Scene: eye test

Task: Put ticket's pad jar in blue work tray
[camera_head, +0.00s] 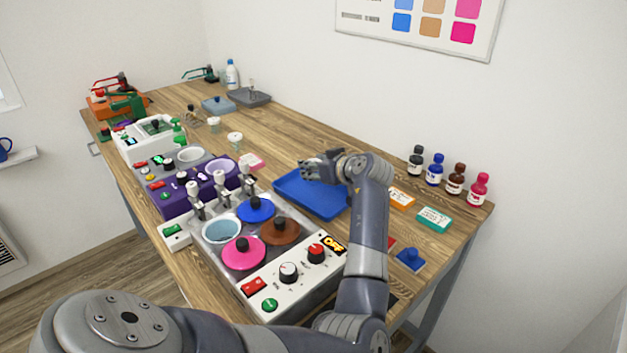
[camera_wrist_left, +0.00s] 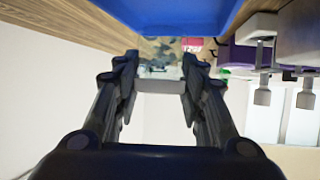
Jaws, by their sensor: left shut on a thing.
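The blue work tray (camera_head: 315,204) lies on the wooden bench in the head view; its blue surface also fills the top of the left wrist view (camera_wrist_left: 175,14). My left gripper (camera_head: 309,171) is over the tray's far part. In the left wrist view its fingers are shut on a pale jar-like thing (camera_wrist_left: 160,86), only partly visible; the head view hides it. Two small pale jars, a nearer one (camera_head: 235,141) and a farther one (camera_head: 214,125), stand left of the tray. My right gripper is not in view.
A white heater unit (camera_head: 222,262) with coloured lids stands left of my forearm, a purple unit (camera_head: 178,200) behind it. Several dark-capped bottles (camera_head: 435,170) stand by the wall. Orange (camera_head: 402,198) and teal (camera_head: 434,218) boxes lie right of my arm. A grey tray (camera_head: 250,97) lies farther back.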

